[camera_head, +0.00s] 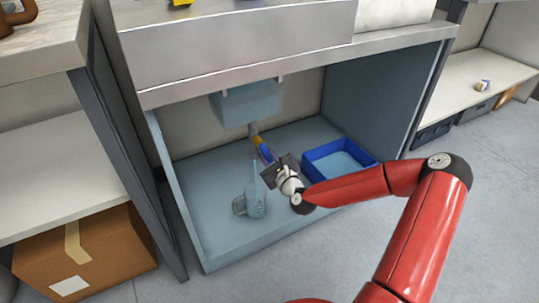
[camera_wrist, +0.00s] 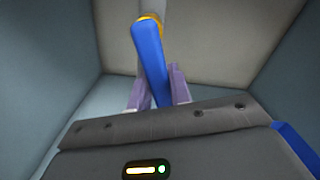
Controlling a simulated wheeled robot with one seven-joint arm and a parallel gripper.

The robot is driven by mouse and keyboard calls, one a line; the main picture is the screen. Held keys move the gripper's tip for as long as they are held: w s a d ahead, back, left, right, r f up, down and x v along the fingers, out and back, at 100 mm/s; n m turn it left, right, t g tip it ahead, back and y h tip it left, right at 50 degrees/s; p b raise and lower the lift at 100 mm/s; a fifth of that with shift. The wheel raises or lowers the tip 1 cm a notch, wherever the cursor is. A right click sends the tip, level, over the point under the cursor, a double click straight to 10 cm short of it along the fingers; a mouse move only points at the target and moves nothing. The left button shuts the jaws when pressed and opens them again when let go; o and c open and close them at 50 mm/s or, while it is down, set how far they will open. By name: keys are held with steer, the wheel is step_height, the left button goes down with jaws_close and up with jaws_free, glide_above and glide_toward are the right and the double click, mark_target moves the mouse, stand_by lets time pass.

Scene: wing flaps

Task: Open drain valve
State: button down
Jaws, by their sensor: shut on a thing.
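The drain valve has a blue lever handle (camera_head: 264,151) and a brass-yellow body (camera_head: 257,140) on a grey pipe (camera_head: 252,128) below the sink basin (camera_head: 248,104). In the wrist view the blue handle (camera_wrist: 149,52) runs down from the yellow body (camera_wrist: 149,17) and passes between my two purple fingers, tilted slightly. My gripper (camera_head: 269,161) reaches into the cabinet and is shut on the handle, and its fingers also show in the wrist view (camera_wrist: 157,90). The handle's lower end is hidden by my gripper housing.
A blue bin (camera_head: 352,147) stands on the cabinet floor right of my gripper. A pale blue spray-bottle-like object (camera_head: 255,203) stands below my gripper. Cabinet walls rise at both sides, with the counter edge (camera_head: 290,70) above. A cardboard box (camera_head: 85,255) sits on the left.

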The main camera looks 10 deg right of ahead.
steer(key=shift+a, duration=0.1)
stand_by(0.3)
steer(key=c, duration=1.3)
jaws_free()
steer(key=shift+s, duration=0.1)
steer(key=shift+m, duration=0.3)
steer(key=v, duration=0.7)
steer(key=shift+s, duration=0.3)
